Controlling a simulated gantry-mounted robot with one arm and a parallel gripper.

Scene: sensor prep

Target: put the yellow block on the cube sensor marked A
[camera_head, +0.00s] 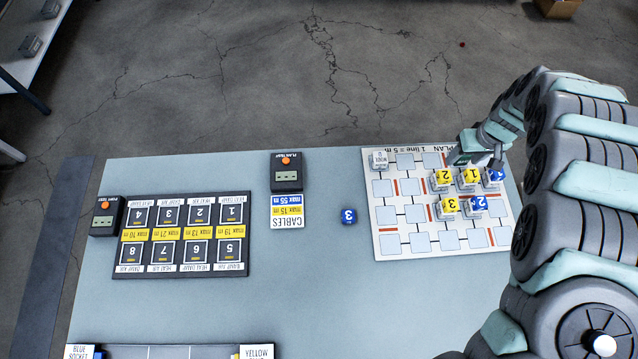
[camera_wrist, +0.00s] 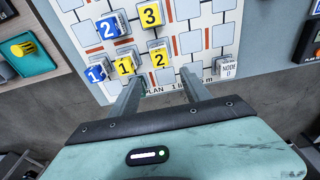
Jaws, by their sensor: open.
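Three yellow blocks sit on grey cubes on the white plan board (camera_head: 390,246): number 2 (camera_head: 443,178), number 1 (camera_head: 469,176) and number 3 (camera_head: 449,206). In the wrist view, yellow 2 (camera_wrist: 158,56), yellow 1 (camera_wrist: 125,66) and yellow 3 (camera_wrist: 150,15) lie beyond the fingertips. My gripper (camera_head: 466,158) is over the board's far edge in the head view. In the wrist view, its fingers (camera_wrist: 163,84) are apart with nothing between them. I cannot read a letter A on any cube.
Blue blocks 1 (camera_head: 493,176) and 2 (camera_head: 477,203) also sit on the board. Blue 3 (camera_head: 348,215) stands alone on the table. A cube labelled NODE (camera_head: 379,159) is at the board's corner. A black numbered panel (camera_head: 181,272) and a timer (camera_head: 287,173) are further left.

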